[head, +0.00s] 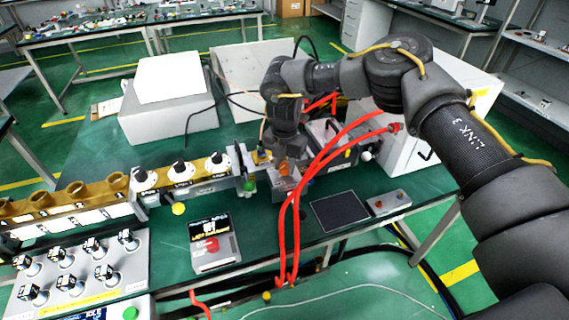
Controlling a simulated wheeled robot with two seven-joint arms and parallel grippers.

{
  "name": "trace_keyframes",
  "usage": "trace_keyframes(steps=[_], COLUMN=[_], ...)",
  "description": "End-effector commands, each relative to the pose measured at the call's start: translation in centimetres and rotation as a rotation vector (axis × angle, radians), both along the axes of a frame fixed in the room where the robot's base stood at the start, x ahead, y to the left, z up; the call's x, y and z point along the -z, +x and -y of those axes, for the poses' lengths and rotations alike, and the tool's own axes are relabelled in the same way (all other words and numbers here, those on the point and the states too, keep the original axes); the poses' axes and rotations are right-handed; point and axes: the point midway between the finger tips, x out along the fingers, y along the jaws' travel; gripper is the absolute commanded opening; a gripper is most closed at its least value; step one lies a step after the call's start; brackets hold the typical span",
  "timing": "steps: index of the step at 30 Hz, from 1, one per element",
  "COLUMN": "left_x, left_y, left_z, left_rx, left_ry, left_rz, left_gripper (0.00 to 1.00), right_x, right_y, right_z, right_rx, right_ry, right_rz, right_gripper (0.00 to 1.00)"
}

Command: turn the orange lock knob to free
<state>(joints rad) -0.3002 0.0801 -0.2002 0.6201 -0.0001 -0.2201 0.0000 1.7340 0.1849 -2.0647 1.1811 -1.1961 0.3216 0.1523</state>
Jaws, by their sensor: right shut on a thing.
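The orange lock knob (283,169) sits on a grey block on the green table, near the middle of the head view. My right arm comes in from the right, and its dark gripper (287,158) points down at the knob from above. The right gripper is shut on the knob, and its fingers hide part of it. The knob's turn angle and any marks around it cannot be read. My left gripper is not in view.
Red hoses (295,205) loop close beside the gripper. Left of it stands a brass-coloured waveguide row with black-and-white knobs (180,170). In front are a box with a red button (211,245) and a flat black pad (340,211). A white box (168,92) stands behind.

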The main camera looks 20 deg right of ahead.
Motion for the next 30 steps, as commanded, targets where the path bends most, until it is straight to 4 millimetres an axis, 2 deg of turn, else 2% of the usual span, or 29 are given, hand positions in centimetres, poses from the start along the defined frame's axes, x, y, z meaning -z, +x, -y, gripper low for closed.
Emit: trace_keyframes(steps=[5, 6, 10, 20, 23, 30], left_x=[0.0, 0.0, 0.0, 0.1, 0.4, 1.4], left_y=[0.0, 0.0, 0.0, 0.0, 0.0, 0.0], left_z=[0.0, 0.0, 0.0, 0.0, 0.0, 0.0], left_rx=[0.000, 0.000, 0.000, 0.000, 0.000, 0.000], left_ry=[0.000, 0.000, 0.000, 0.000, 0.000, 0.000], left_rz=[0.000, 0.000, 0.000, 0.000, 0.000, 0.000], left_gripper=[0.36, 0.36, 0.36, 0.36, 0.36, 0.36], right_x=[-0.1, -0.1, 0.0, -0.3, -1.3, -6.0], right_y=[0.0, 0.0, 0.0, 0.0, 0.1, 0.1], right_z=[0.0, 0.0, 0.0, 0.0, -0.1, 0.0], right_rx=[-0.001, -0.001, 0.000, 0.000, 0.000, 0.001], right_ry=[0.000, 0.000, 0.000, 0.000, 0.002, 0.000], right_rz=[0.001, 0.001, 0.001, 0.001, 0.003, 0.006], right_gripper=[0.07, 0.35, 0.52, 0.52, 0.52, 0.52])
